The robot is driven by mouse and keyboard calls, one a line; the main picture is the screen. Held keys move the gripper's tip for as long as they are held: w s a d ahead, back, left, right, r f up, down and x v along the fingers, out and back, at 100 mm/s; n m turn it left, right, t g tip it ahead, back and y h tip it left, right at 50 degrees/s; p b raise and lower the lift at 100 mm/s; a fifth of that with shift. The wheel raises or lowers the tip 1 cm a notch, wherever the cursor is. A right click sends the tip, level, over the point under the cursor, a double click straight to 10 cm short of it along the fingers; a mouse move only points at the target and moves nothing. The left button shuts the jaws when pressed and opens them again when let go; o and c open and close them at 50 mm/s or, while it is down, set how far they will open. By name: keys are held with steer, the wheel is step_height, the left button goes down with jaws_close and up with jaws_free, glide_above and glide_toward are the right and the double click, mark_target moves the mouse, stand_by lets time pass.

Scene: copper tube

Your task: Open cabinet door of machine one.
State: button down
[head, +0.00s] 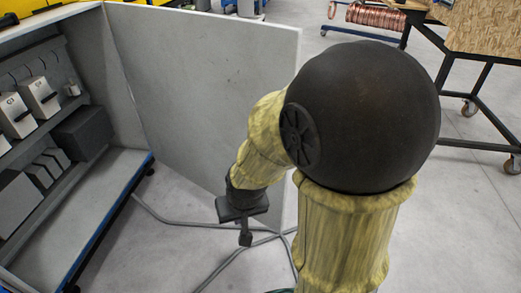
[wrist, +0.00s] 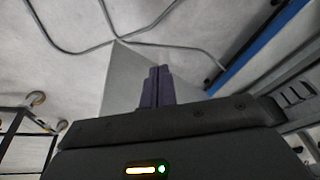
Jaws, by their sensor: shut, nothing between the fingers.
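The cabinet (head: 127,168) stands at the left in the head view, with its inside showing. Its flat grey door (head: 205,85) is swung wide open, out to the right of the cabinet. My gripper (head: 245,238) points down in front of the door's lower part in the head view; I cannot tell whether it touches the door. It is shut and empty. In the wrist view my gripper (wrist: 157,73) shows its fingers together, with the grey door panel (wrist: 120,72) behind them. My arm hides part of the door's outer edge in the head view.
Grey cables (head: 190,226) lie on the floor below the door. Boxy electrical parts (head: 40,97) fill the cabinet at the left. A wheeled table (head: 480,35) stands at the back right, with a rack of copper coils (head: 375,17) near it.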

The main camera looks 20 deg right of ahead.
steer(key=w+a+r+m+t+h+p, duration=0.25)
steer(key=w+m+t+p, duration=0.5)
steer(key=w+m, duration=0.8)
steer(key=s+d+r+m+g+h+p, duration=0.1)
steer(key=s+d+m+g+h+p, duration=0.2)
steer(key=m+h+p, duration=0.7)
steer(key=d+m, duration=0.2)
steer(key=m, duration=0.1)
steer(key=shift+s+d+r, duration=0.15)
steer(key=shift+s+r, duration=0.1)
steer(key=r+x, duration=0.1)
steer(key=x, duration=1.3)
steer(key=shift+d, duration=0.2)
